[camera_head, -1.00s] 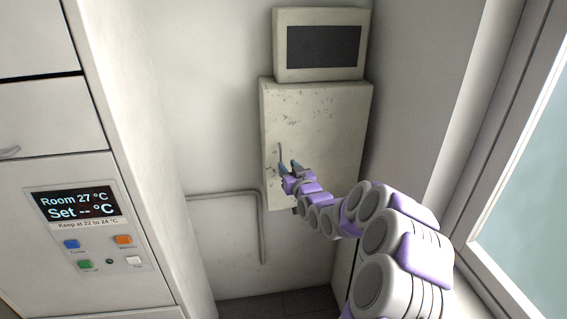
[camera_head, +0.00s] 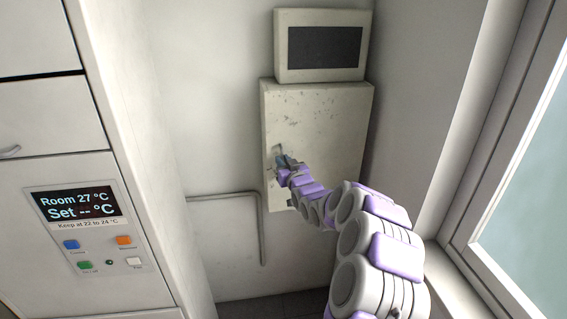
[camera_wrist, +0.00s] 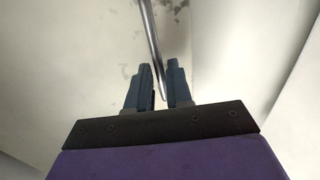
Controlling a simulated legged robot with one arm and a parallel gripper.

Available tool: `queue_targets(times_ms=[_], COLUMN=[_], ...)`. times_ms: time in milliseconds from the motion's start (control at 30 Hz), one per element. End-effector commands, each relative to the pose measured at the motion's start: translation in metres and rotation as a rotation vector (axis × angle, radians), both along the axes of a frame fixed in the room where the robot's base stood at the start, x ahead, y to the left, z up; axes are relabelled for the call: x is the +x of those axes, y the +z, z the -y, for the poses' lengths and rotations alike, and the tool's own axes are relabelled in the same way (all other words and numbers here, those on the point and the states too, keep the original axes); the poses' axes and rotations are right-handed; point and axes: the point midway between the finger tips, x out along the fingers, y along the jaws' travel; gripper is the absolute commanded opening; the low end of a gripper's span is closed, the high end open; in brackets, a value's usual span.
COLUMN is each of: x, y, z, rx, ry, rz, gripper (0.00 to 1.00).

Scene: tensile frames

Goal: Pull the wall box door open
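The wall box (camera_head: 325,130) is a pale, worn metal cabinet on the wall, its door looking shut in the head view. Its thin metal handle bar (camera_wrist: 151,38) runs upright and slightly tilted in the wrist view; in the head view my gripper partly hides it. My gripper (camera_head: 281,158) is at the door's lower left, at the handle. In the wrist view, the two dark fingers of my gripper (camera_wrist: 158,74) stand on either side of the bar. A narrow gap shows beside the bar, so the fingers look open around it. Contact with the bar cannot be made out.
A grey-screened box (camera_head: 325,47) sits just above the wall box. A conduit pipe (camera_head: 262,230) runs along the wall at lower left. A cabinet with a control panel (camera_head: 88,225) stands at left; a window (camera_head: 520,190) is at right.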

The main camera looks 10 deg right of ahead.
Motion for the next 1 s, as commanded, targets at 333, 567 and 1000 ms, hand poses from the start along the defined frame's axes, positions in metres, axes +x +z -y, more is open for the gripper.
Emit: queue_targets(times_ms=[333, 567, 1000], x=[-0.0001, -0.0001, 0.0000], y=[-0.0004, -0.0005, -0.0006], z=[0.0002, 0.0002, 0.0002], rx=[0.000, 0.000, 0.000], ry=[0.000, 0.000, 0.000], rz=[-0.001, -0.001, -0.001], gripper=[0.00, 0.00, 0.00])
